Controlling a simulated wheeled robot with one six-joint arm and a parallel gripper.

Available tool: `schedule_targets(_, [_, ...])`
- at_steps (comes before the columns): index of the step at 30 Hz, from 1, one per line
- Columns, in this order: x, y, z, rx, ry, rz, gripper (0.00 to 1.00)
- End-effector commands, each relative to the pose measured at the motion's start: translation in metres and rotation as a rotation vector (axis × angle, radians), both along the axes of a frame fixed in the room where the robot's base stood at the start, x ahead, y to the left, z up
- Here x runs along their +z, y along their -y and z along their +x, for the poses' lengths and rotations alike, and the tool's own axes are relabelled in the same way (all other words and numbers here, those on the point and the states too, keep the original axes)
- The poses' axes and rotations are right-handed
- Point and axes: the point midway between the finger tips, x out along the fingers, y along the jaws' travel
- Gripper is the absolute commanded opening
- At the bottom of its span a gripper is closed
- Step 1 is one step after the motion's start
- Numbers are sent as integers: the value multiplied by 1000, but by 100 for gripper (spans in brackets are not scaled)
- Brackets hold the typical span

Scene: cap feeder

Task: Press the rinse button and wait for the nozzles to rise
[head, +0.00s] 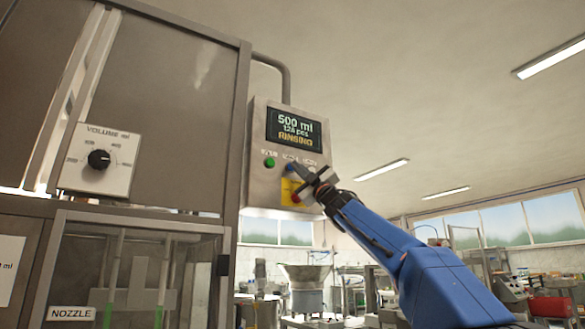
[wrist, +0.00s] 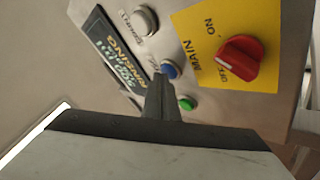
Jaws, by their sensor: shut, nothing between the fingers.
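A steel control box (head: 257,185) carries a screen (head: 297,129) reading "500 ml", a piece count and "RINSING". Below the screen are a green button (head: 269,162) and a blue button (wrist: 170,70). The wrist view also shows a pale grey button (wrist: 145,20). The button labels are too small to read surely. My gripper (wrist: 161,82) is shut and empty, its fingertips right at the blue button; I cannot tell if they touch it. Behind the clear cabinet door, upright rods (head: 115,265) show beside a "NOZZLE" label (head: 72,313); the nozzle tips are not clear.
A red main switch (wrist: 241,62) on a yellow plate (wrist: 200,25) sits close to my fingers. A volume dial (head: 99,159) is on the machine front at left. Benches and a steel hopper (head: 305,273) stand in the background. Open air lies right of the box.

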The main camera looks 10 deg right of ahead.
Motion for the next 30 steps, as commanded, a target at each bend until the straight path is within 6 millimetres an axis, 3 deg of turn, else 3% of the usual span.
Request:
schedule_targets(13, [0,0,0,0,0,0,0])
schedule_targets(30, [0,5,-16,0,0,0,0])
